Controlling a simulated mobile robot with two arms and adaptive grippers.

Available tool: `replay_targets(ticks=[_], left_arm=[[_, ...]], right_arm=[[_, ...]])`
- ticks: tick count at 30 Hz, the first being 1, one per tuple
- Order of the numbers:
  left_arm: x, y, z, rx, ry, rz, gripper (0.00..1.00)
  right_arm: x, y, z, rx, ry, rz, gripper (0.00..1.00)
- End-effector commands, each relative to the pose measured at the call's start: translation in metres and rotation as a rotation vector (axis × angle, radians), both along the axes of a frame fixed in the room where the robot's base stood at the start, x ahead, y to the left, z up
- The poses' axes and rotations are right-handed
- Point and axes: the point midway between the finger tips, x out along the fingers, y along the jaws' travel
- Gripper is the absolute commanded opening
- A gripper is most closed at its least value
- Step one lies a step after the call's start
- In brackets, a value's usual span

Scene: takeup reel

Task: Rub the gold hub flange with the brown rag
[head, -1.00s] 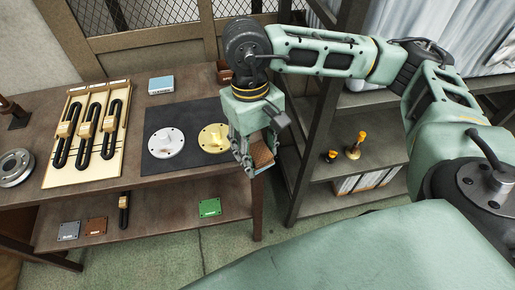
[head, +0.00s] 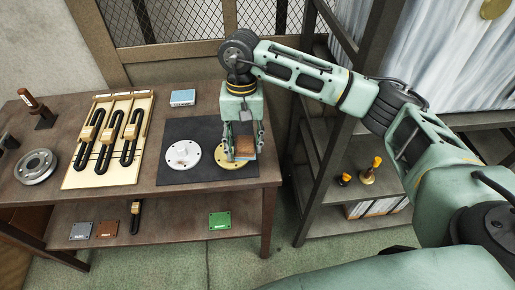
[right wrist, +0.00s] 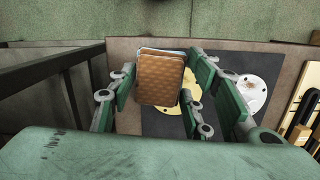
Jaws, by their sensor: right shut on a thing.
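The gold hub flange (head: 222,158) lies on a dark mat (head: 190,131) at the right end of the table, beside a white flange (head: 183,155). My right gripper (head: 245,150) is over the right side of the gold flange and shut on the brown rag (head: 245,146), a quilted brown pad with a pale edge. In the right wrist view the rag (right wrist: 161,80) stands between the fingers and hides much of the gold flange (right wrist: 191,117). Whether the rag touches the flange I cannot tell. My left gripper is not in view.
A wooden board with black loops (head: 111,145) lies left of the mat, and a blue box (head: 183,97) behind it. A metal ring (head: 36,166) is further left. Colored plates, one green (head: 219,221), lie on the lower shelf. A shelf rack (head: 325,196) stands close on the right.

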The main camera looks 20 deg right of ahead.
Motion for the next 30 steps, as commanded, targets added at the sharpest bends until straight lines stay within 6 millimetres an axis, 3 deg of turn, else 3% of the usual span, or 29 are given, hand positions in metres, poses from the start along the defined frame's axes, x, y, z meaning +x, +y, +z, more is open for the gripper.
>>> replay_targets(ticks=[6,14,24,30], left_arm=[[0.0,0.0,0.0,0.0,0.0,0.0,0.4],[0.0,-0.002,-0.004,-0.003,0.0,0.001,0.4],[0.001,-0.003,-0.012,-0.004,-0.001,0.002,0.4],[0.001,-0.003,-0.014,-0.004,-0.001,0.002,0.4]], right_arm=[[0.011,0.004,-0.008,-0.003,0.009,-0.045,0.25],[0.011,0.003,-0.024,-0.004,0.011,-0.046,0.25],[0.011,0.003,-0.059,-0.004,0.01,-0.045,0.25],[0.011,0.004,-0.067,-0.004,0.008,-0.045,0.25]])
